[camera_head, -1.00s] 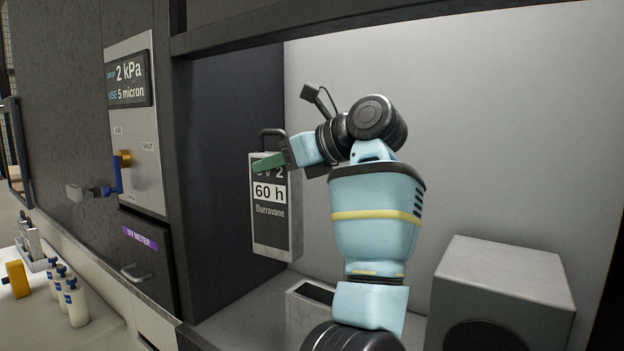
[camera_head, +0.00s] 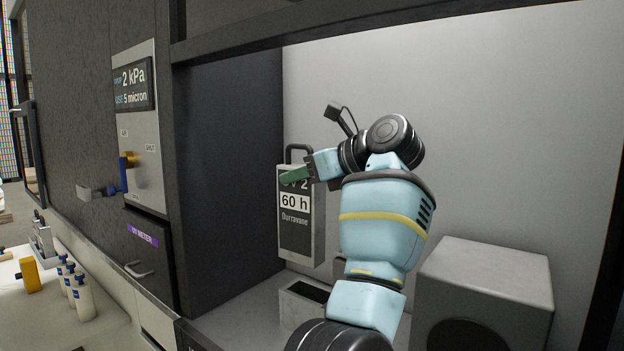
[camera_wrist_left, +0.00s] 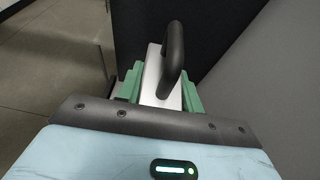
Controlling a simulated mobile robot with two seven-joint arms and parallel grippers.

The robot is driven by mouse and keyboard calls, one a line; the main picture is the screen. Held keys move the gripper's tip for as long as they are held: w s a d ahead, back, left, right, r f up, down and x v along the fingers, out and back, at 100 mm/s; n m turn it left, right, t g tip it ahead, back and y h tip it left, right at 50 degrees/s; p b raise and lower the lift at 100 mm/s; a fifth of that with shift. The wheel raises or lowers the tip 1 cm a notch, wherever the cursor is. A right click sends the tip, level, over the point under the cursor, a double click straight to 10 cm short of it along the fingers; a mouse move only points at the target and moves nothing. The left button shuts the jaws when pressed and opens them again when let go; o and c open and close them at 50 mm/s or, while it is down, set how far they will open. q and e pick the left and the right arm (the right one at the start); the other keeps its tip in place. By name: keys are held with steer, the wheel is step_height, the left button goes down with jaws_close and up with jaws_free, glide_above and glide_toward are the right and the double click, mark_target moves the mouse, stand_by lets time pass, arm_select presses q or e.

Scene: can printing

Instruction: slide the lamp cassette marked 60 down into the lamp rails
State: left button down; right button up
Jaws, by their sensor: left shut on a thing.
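The lamp cassette (camera_head: 296,240) is a tall box with a dark front marked "60 h" and "Durravane" and a dark loop handle on top. It hangs upright in the grey bay. My left gripper (camera_head: 300,177) is shut on its upper part, green fingers across the front. In the left wrist view the cassette's pale top (camera_wrist_left: 158,80) and handle lie between the green fingers (camera_wrist_left: 160,88). The lamp rails (camera_head: 300,306) appear to be the pale open-topped housing with a dark slot on the bay floor, just below the cassette. Their inside is hidden. My right gripper is not in view.
A grey box (camera_head: 488,275) with a dark round front stands on the right of the bay. A dark wall (camera_head: 235,180) bounds the left. A panel with a blue lever (camera_head: 124,172) and a UV meter drawer (camera_head: 150,258) are further left. White bottles (camera_head: 82,298) stand on the counter.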

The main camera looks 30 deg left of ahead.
mark_target(311, 206)
arm_select(q)
steer(key=shift+w+d+f, duration=0.2)
steer(key=shift+w+d, duration=0.35)
steer(key=shift+w, duration=0.2)
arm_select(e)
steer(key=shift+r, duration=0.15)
arm_select(q)
steer(key=shift+f+b, duration=0.35)
steer(key=shift+f, duration=2.6)
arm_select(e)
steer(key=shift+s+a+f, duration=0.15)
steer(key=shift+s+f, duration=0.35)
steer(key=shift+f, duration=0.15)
